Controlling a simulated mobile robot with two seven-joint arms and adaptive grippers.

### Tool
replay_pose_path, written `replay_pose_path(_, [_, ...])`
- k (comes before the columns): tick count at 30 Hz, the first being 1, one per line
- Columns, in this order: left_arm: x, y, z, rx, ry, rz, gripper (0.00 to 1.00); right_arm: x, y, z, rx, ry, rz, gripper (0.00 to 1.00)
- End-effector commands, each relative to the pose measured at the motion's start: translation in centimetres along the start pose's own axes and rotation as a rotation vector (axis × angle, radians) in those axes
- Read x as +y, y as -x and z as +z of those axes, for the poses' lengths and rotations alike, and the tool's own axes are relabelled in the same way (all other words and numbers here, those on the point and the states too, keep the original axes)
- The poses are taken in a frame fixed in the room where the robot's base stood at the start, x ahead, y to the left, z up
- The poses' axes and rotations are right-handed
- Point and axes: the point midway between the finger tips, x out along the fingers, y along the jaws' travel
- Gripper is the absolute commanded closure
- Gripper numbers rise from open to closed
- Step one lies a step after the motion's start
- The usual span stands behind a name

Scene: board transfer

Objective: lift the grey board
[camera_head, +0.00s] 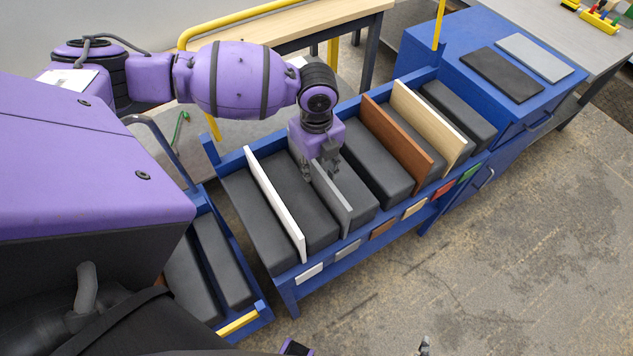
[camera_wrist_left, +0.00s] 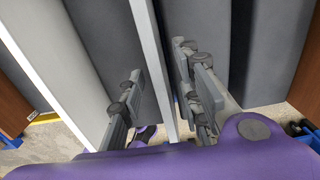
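The grey board (camera_head: 329,191) stands on edge in the blue rack, in a slot between dark padded blocks. My left gripper (camera_head: 321,172) is over its upper edge, pointing down. In the left wrist view the board (camera_wrist_left: 155,62) runs between the two fingers of the left gripper (camera_wrist_left: 160,88), one on each side. Gaps show between the fingers and the board, so the gripper looks open around it. A small grey tip at the bottom edge of the head view may be my right gripper (camera_head: 425,346); its state cannot be seen.
A white board (camera_head: 274,202) stands left of the grey one. A brown board (camera_head: 397,145) and a pale wood board (camera_head: 428,118) stand to the right. Coloured labels line the front of the blue rack (camera_head: 340,262). A blue cabinet (camera_head: 440,50) adjoins at the right.

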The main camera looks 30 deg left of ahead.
Motion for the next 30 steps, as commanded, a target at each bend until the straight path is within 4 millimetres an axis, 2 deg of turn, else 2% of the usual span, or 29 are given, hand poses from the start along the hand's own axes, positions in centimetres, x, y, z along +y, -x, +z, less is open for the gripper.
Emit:
replay_pose_path(5, [-0.1,0.0,0.0,-0.001,0.0,-0.002,0.69,-0.4,-0.3,-0.8,0.014,-0.005,-0.005,0.6])
replay_pose_path(13, [-0.1,0.0,0.0,0.0,0.0,-0.002,1.0,-0.7,-0.4,-1.0,0.017,-0.015,-0.006,0.6])
replay_pose_path(30, [-0.1,0.1,0.0,-0.001,0.0,-0.004,1.0,-0.2,0.0,0.0,-0.001,-0.003,-0.003,0.6])
